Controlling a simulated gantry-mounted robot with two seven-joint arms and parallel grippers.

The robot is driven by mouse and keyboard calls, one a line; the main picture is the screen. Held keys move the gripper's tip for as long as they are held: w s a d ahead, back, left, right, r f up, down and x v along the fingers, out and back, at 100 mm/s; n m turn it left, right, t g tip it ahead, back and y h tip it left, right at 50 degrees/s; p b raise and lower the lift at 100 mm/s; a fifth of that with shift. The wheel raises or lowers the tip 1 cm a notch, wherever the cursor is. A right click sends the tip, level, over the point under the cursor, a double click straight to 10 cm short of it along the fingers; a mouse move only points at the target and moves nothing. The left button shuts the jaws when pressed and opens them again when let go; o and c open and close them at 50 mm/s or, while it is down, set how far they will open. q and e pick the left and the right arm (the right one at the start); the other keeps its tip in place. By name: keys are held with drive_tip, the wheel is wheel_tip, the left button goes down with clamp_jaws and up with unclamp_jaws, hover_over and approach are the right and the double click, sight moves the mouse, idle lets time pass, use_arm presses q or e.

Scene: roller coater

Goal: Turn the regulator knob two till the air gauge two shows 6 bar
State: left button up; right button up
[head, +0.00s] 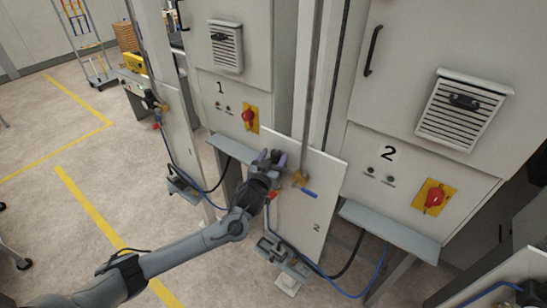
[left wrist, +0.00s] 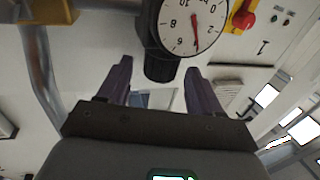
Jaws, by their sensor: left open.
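Air gauge two (left wrist: 192,22) is a round white dial at the top of the left wrist view, seen upside down. The dark regulator knob two (left wrist: 160,68) sits below the dial. My left gripper (left wrist: 159,68) is open, with one purple finger on each side of the knob and visible gaps between. In the head view my left gripper (head: 271,157) is at the top left of the panel marked 2 (head: 305,225) and hides the knob and gauge. My right gripper is not in view.
A brass valve (head: 300,179) with a blue lever (head: 309,194) is just right of my left gripper. A vertical pipe (head: 309,90) rises above it. Cabinet 1 (head: 205,88) and cabinet 2 (head: 365,150) stand behind, with red switches and shelves. Free floor (head: 110,190) lies to the left.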

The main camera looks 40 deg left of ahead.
use_arm(q)
drive_tip(key=shift+c, duration=0.2)
drive_tip(key=c, duration=1)
drive_tip(key=shift+h, duration=0.3)
